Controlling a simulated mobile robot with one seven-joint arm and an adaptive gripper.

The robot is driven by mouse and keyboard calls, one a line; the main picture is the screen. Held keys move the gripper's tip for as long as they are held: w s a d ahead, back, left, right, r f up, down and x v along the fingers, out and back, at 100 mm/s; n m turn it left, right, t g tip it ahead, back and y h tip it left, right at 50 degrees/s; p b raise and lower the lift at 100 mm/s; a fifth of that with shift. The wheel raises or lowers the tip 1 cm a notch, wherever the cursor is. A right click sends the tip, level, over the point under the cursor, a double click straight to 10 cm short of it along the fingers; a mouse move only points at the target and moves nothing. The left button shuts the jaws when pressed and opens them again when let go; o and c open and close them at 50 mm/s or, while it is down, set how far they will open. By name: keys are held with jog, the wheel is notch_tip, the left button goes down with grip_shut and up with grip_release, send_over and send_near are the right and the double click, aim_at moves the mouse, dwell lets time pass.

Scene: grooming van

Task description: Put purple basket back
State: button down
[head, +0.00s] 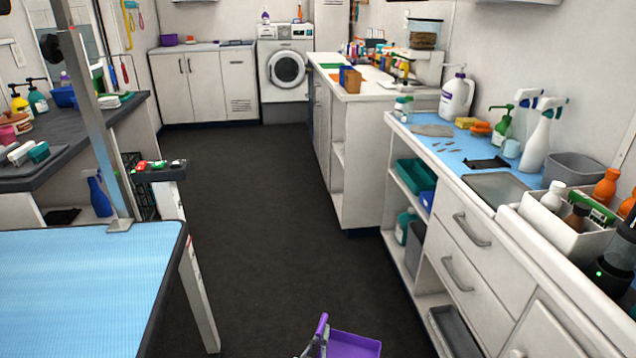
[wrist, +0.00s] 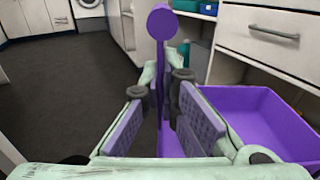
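The purple basket (head: 352,346) is at the bottom edge of the head view, over the dark floor and partly cut off. Its open tray (wrist: 258,118) shows empty at the right of the wrist view. Its upright purple handle (wrist: 160,65), with a round end at the top, stands between my fingers. My gripper (wrist: 160,100) is around this handle, with a finger pad on each side, and seems shut on it. The tray hangs to the right of the fingers. The exact contact at the pads is hard to see.
A white drawer cabinet (head: 468,262) with a blue top and open shelves stands on the right. A blue-topped table (head: 80,270) is on the left. The dark floor aisle (head: 265,210) between them is clear. A washing machine (head: 287,70) stands at the back.

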jog(key=shift+s+n+y, duration=0.35)
jog(key=shift+n+y, duration=0.05)
jog(key=shift+y, duration=0.2)
jog(key=s+f+n+y, duration=0.2)
jog(key=s+f+y, duration=0.1)
jog(key=shift+a+f+t, duration=0.15)
jog(key=shift+f+t, duration=0.05)
jog(key=shift+t, duration=0.2)
jog(key=shift+s+a+f+n+y, duration=0.15)
jog(key=shift+f+n+y, duration=0.15)
jog(key=shift+y, duration=0.2)
jog(key=f, duration=0.1)
jog(key=w+f, duration=0.1)
jog(key=f, duration=0.1)
jog(key=w+f, duration=0.1)
jog(key=shift+a+f, duration=0.1)
jog(key=shift+f, duration=0.3)
